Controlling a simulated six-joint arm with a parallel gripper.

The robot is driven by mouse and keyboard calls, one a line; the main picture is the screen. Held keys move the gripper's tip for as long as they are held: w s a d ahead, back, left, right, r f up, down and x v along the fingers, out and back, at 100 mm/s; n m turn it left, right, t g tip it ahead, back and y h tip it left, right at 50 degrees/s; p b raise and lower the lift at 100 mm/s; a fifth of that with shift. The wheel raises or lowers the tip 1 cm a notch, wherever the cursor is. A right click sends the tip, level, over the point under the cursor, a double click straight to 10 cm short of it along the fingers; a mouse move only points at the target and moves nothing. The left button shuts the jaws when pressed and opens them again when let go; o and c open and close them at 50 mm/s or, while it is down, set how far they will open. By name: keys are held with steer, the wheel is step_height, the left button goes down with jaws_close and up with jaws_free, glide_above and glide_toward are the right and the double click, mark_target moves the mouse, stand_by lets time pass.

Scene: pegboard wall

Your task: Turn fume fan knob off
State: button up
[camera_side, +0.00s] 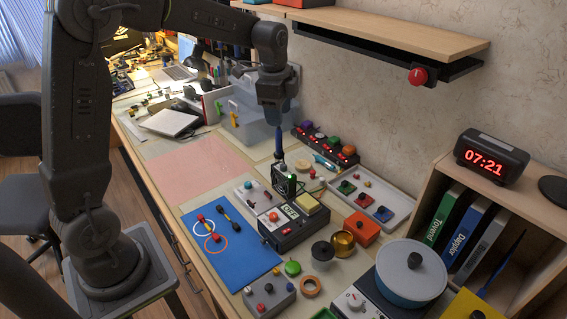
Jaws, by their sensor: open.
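A small black square fan (283,180) stands upright among the electronics on the bench, behind the soldering station (292,222). Its knob is too small to make out. A red round knob (418,76) sits on the front of a black slim unit (385,62) under the wall shelf; I cannot tell whether this is the fan's knob. Its setting is not clear. My gripper (275,115) points down over the bench, left of the red knob and above and behind the small fan. It touches neither. A dark blue upright handle (279,140) shows just below it.
A black box with several coloured knobs (325,146) lies right of my gripper. A grey tray (372,200), a pot (411,272) and a cubby with binders and a clock (491,155) fill the right. A blue mat (240,260) lies front left. The pink mat (198,170) is clear.

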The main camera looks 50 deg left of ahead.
mark_target(283, 165)
steer(key=w+a+f+m+g, duration=0.1)
steer(key=w+a+f+m, duration=0.2)
steer(key=w+a+f, duration=0.3)
steer(key=f, duration=0.4)
steer(key=d+f, duration=0.1)
steer(key=f, duration=0.4)
steer(key=s+f, duration=0.1)
steer(key=f, duration=0.4)
steer(key=shift+d+f, duration=0.2)
steer(key=shift+d, duration=0.05)
steer(key=shift+c, duration=0.5)
jaws_close()
